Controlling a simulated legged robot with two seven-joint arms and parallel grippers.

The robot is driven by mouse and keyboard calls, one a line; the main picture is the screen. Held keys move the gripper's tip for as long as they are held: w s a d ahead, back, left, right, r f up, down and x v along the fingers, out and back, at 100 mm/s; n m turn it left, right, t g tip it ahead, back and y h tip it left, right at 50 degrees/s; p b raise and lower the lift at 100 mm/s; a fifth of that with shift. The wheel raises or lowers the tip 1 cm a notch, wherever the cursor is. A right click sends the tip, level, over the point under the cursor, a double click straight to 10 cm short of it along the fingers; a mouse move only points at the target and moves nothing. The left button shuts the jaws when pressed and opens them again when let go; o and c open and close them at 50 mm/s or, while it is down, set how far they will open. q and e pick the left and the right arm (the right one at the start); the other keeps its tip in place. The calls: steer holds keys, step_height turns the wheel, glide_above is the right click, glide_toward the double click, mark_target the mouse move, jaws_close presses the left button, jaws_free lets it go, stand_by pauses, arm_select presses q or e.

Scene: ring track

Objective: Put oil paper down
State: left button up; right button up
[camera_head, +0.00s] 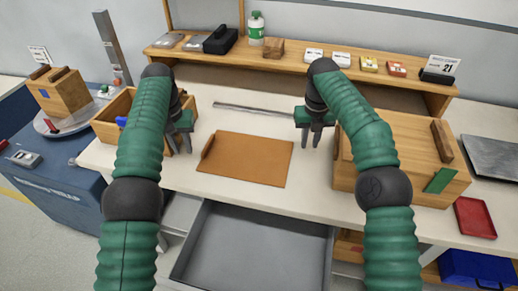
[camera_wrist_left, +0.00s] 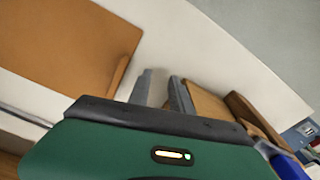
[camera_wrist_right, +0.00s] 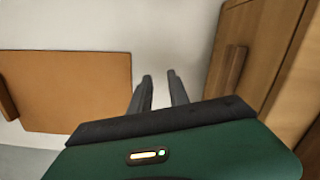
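A flat orange-brown sheet (camera_head: 245,160), which looks like the oil paper, lies on the white table (camera_head: 235,100) with a raised darker strip along its left edge. It also shows in the left wrist view (camera_wrist_left: 65,45) and the right wrist view (camera_wrist_right: 70,90). My left gripper (camera_head: 178,150) is to the left of the sheet, close to the wooden box, its fingers apart with nothing between them. My right gripper (camera_head: 310,144) is to the right of the sheet, its fingers apart and empty. Neither gripper touches the sheet.
An open grey drawer (camera_head: 250,250) juts out below the table's front edge. An open wooden box (camera_head: 115,108) stands left, a larger wooden box (camera_head: 400,150) right. A thin metal rod (camera_head: 250,109) lies behind the sheet. A wooden shelf (camera_head: 330,68) with small goods spans the back.

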arm_select(q)
steer(key=shift+o, duration=1.1)
steer(key=shift+d, duration=0.1)
